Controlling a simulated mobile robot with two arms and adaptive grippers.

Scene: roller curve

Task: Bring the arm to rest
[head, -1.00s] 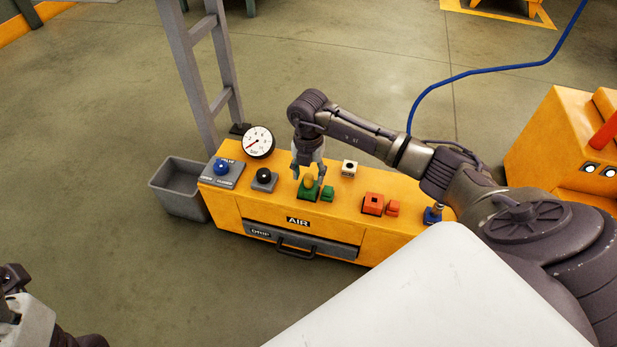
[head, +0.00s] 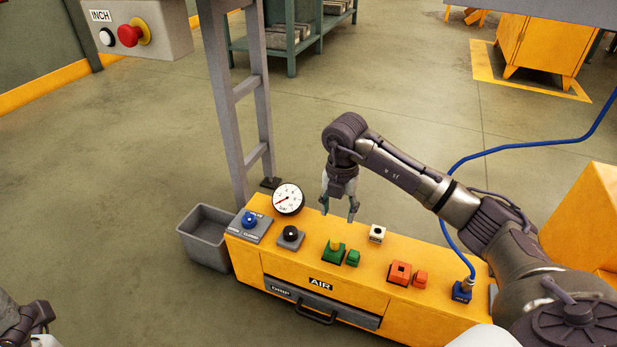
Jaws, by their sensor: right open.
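My right gripper (head: 338,214) is open and empty, pointing down above the yellow air cabinet (head: 400,306). Its fingertips are over the area between the black knob (head: 290,233) and the green block with a yellow top (head: 334,249), apart from both. My right arm comes in from the lower right. A part of my left arm shows at the lower left edge, but its fingers are not in view.
The cabinet top carries a gauge (head: 288,199), a blue valve knob (head: 249,219), a red block (head: 399,272) and a blue hose fitting (head: 462,290). A grey bin (head: 207,238) stands at its left. A grey post frame (head: 229,100) rises behind.

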